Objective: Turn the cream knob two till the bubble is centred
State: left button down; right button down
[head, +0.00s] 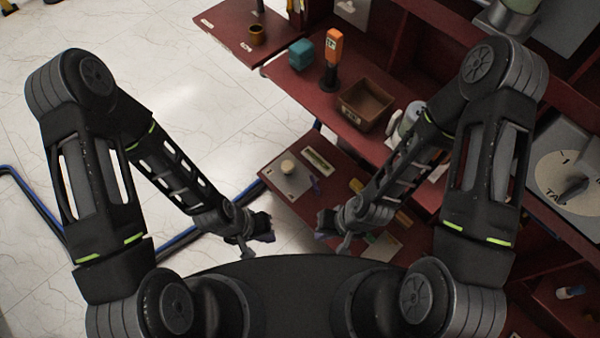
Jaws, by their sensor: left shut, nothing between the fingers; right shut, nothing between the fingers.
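A small round cream knob (288,167) stands on a grey plate on the low dark red shelf, in the middle of the head view. A pale rectangular piece (317,160), perhaps the level, lies to its right; its bubble is too small to make out. My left gripper (268,228) is shut and empty, below and to the left of the knob, apart from it. My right gripper (322,222) is shut and empty, below and to the right of the knob, also apart from it.
A brown open box (366,105), an orange-handled tool (333,58) and a teal block (301,53) stand on the upper red shelf. A grey dial plate (568,180) marked TAP is at the right. A blue rail (215,222) crosses the floor. Pale floor at left is free.

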aim_at(288, 166)
jog(key=k+j, duration=0.1)
jog(key=k, duration=0.35)
jog(key=k+j, duration=0.1)
jog(key=k, duration=0.35)
